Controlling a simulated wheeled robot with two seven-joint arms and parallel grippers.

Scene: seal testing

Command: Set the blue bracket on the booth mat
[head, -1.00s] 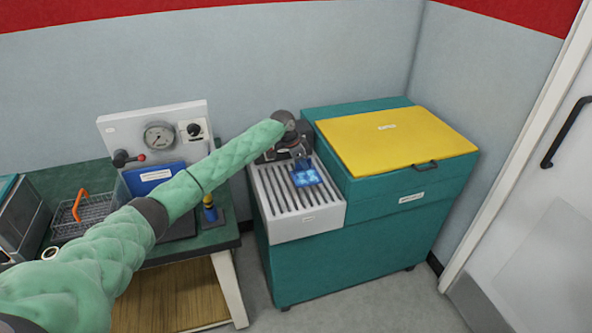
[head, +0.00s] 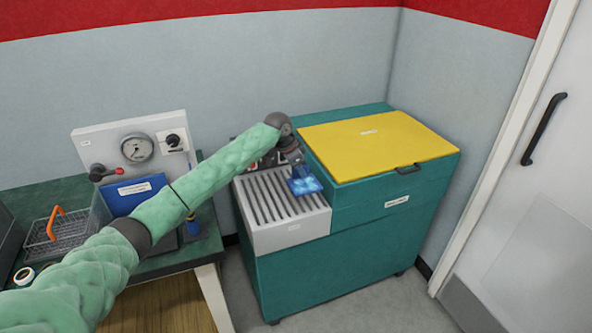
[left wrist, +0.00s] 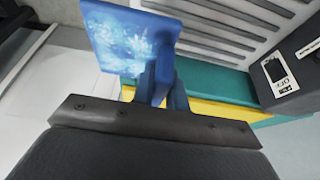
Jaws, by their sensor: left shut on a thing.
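The blue bracket (head: 306,186) has pale, whitish patches on its face. My left gripper (head: 297,167) is shut on it, beside the right end of the grey slatted tray (head: 290,233). The bracket appears raised above the slats. In the left wrist view the bracket (left wrist: 128,38) is between the fingers (left wrist: 160,88), its flat plate tilted, with slats behind it. I cannot make out a booth mat in these views. My right gripper is not in view.
A teal cabinet (head: 350,250) with a yellow lid (head: 375,143) stands right of the slatted tray. A bench at left holds a gauge panel (head: 170,125), a blue board and a wire basket (head: 62,232). A door (head: 530,220) is at right; some floor between is clear.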

